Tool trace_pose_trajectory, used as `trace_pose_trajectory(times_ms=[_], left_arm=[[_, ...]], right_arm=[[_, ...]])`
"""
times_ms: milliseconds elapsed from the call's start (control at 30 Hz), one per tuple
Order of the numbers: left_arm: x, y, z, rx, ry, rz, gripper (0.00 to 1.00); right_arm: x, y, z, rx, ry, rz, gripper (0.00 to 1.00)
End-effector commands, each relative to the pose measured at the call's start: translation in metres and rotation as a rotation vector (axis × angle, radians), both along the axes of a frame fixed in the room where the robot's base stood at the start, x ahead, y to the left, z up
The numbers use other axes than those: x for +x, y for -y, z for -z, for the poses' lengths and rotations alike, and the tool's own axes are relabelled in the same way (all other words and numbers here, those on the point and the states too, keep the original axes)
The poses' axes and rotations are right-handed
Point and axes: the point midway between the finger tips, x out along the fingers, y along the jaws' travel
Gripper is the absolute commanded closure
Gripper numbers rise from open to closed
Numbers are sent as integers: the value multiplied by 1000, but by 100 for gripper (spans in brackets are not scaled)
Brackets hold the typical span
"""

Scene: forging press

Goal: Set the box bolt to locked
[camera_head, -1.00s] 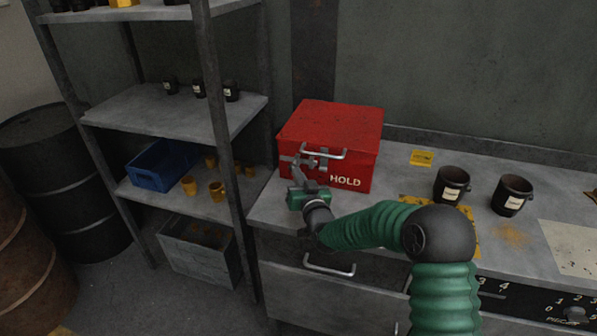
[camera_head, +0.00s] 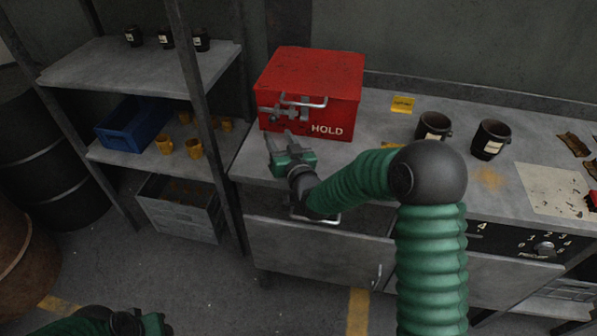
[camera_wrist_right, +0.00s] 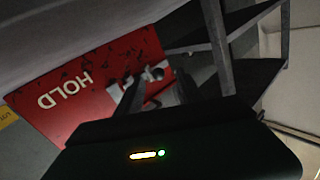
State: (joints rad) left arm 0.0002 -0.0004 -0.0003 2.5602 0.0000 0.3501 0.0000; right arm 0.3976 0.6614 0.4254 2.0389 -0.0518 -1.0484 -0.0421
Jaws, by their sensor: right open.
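The red box (camera_head: 312,82), marked HOLD, stands shut on the left end of the bench. Its grey metal bolt (camera_head: 268,113) is on the left of the front face, beside a bar handle (camera_head: 304,101). I cannot tell whether the bolt is locked. My right gripper (camera_head: 281,146) is open and empty, just in front of and below the bolt, apart from it. In the right wrist view, the bolt (camera_wrist_right: 150,74) shows between and beyond my dark fingers. My left gripper (camera_head: 152,326) is partly cut off at the bottom left; its jaws are unclear.
Two black mugs (camera_head: 433,126) (camera_head: 490,139) and a yellow tag (camera_head: 402,104) are right of the box. A shelf rack (camera_head: 140,75) with a blue bin (camera_head: 134,126) stands close on the left. Drawers (camera_head: 310,250) are under the bench front.

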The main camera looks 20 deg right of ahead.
Motion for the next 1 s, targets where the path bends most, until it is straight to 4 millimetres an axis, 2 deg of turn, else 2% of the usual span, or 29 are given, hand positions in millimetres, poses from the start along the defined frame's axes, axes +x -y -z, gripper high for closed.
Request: trace_pose_trajectory(times_ms=[1000], left_arm=[[0, 0, 2, 0, 0, 0, 55]], right_arm=[[-86, 1, 1, -1, -2, 4, 55]])
